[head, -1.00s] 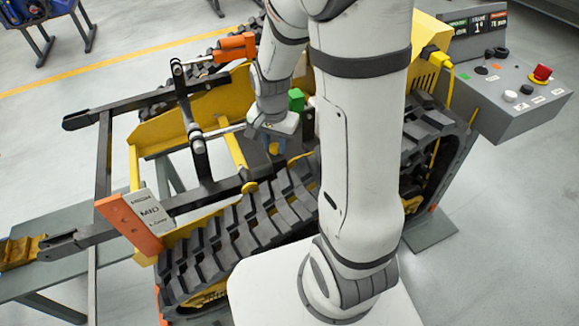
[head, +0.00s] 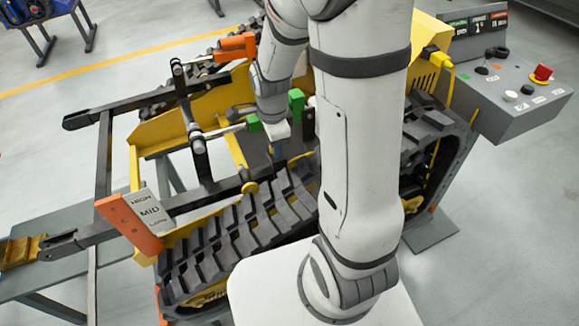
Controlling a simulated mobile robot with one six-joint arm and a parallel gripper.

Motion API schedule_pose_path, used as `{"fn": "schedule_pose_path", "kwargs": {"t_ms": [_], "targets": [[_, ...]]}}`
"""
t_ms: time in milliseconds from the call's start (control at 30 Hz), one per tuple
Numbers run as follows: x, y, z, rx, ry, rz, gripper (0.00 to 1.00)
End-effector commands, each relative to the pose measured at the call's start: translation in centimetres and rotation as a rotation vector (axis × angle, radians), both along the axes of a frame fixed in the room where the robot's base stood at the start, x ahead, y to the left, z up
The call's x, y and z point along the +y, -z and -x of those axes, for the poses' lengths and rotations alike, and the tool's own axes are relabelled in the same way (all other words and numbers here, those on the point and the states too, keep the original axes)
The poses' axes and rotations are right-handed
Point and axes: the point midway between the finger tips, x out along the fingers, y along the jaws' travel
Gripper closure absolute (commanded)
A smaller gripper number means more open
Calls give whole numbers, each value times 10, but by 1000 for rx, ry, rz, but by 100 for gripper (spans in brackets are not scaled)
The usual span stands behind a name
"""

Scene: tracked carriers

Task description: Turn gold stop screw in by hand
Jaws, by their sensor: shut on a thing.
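My gripper (head: 276,147) points down beside the near track, under the white wrist. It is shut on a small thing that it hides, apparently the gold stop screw. I cannot make out the screw's head or thread between the jaws. A small green block (head: 254,123) shows just left of the wrist, at the end of a silver rod. Another green block (head: 296,100) stands right of the wrist.
A round gold end (head: 250,187) sits on the dark crossbar. A HIGH/MID/LOW plate (head: 150,210) is on the orange bar. The black link frame (head: 195,125) stands close left of my wrist. The black track (head: 240,220) lies in front. A grey control box (head: 515,95) is at right.

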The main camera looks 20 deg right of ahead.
Motion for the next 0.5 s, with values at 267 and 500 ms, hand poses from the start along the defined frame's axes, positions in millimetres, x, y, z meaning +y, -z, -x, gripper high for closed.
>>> {"fn": "schedule_pose_path", "kwargs": {"t_ms": [267, 500], "targets": [[0, -3, -7, -23, 10, -3, 88], [0, -3, -7, -19, 269, -38, 88]]}}
